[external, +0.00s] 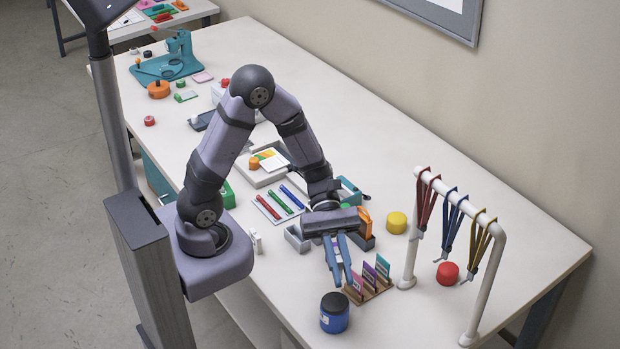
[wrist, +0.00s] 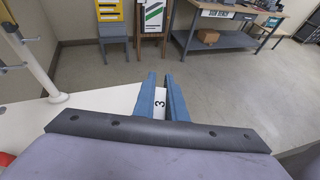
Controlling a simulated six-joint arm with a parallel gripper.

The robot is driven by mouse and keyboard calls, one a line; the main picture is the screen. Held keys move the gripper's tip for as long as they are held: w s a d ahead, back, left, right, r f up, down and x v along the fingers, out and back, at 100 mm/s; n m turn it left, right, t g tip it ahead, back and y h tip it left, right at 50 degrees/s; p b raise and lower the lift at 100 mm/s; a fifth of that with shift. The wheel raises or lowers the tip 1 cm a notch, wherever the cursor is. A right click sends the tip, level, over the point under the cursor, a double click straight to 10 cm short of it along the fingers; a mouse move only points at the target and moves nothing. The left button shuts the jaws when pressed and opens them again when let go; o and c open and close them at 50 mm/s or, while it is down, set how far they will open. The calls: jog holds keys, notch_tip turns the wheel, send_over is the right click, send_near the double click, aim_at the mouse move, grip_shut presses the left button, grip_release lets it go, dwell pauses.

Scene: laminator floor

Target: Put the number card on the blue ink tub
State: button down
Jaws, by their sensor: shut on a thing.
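My gripper (external: 340,278) is shut on a white number card. In the wrist view the card (wrist: 159,104) shows a black "3" between the two blue fingers (wrist: 168,82). In the external view the fingers mostly hide the card. The blue ink tub (external: 334,318) has a dark top and stands upright near the table's front edge. It is just below the fingertips in the external picture; the exact height gap cannot be told. The tub does not show in the wrist view.
A wooden rack (external: 371,291) with several coloured cards stands right beside the fingers. A white frame (external: 409,240) with hanging lanyards, a yellow round tub (external: 397,222) and a red one (external: 447,273) stand to the right. A tray of pens (external: 278,203) lies left of the gripper.

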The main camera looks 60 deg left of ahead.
jog(key=shift+f+p, duration=0.3)
jog(key=shift+f, duration=2.6)
jog(key=shift+f, duration=0.1)
jog(key=shift+f, duration=2)
jog(key=shift+f, duration=0.2)
jog(key=c, duration=1.8)
grip_release()
jog(key=shift+r, duration=0.1)
